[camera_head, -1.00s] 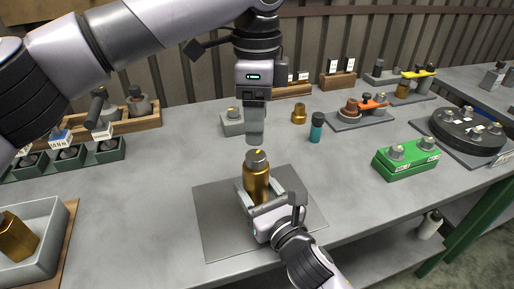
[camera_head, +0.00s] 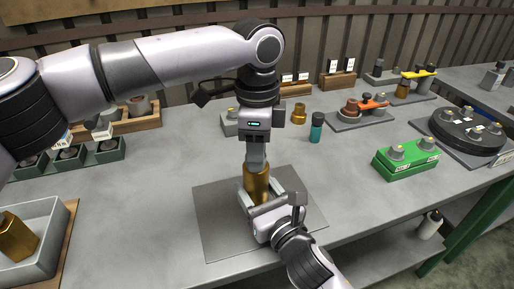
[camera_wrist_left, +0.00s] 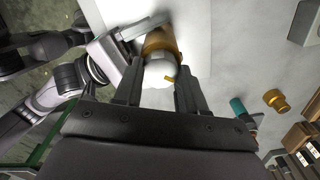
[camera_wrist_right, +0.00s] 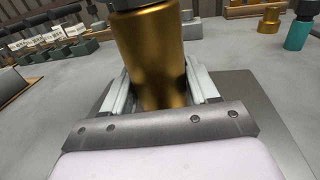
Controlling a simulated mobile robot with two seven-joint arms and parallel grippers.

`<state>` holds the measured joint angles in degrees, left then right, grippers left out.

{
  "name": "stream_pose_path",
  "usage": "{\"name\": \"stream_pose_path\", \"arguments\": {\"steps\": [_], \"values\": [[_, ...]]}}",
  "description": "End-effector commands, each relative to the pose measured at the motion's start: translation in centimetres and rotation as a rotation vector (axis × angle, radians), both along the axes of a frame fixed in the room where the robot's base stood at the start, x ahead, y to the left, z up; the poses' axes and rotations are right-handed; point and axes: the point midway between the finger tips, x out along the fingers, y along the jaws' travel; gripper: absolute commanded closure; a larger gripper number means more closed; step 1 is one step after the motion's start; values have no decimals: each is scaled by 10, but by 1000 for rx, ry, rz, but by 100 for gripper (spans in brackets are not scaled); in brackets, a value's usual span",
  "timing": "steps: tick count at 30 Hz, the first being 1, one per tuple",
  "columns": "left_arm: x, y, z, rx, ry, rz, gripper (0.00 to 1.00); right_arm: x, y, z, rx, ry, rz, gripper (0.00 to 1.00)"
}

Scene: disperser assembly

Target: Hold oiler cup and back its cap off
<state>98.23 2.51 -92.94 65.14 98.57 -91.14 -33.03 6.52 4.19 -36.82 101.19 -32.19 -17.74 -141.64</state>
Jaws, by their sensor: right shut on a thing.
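The oiler cup (camera_head: 257,184) is a brass cylinder standing upright on a grey mat (camera_head: 215,225); it also fills the middle of the right wrist view (camera_wrist_right: 155,60). My right gripper (camera_head: 258,203) is shut on its body from the front. The cap (camera_wrist_left: 161,73) is grey with a small yellow mark and shows in the left wrist view. My left gripper (camera_wrist_left: 158,92) points down over the cup, its fingers open on either side of the cap, with visible gaps. In the head view the left fingers hide the cap.
A teal bottle (camera_head: 316,128) and a small brass part (camera_head: 299,114) stand behind and to the right. A green block (camera_head: 406,160) sits farther right. A grey tray with a brass part (camera_head: 17,238) is at front left. The table around the mat is clear.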

Motion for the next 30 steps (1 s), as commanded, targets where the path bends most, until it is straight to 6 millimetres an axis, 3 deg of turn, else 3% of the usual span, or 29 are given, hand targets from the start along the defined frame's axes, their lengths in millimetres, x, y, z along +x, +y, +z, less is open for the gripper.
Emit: {"name": "stream_pose_path", "arguments": {"steps": [11,30], "values": [[0,-1,0,-2,3,69,90,0,0,0,1,0,0,92],[1,-1,1,-2,1,474,90,0,0,0,0,1,-1,92]]}}
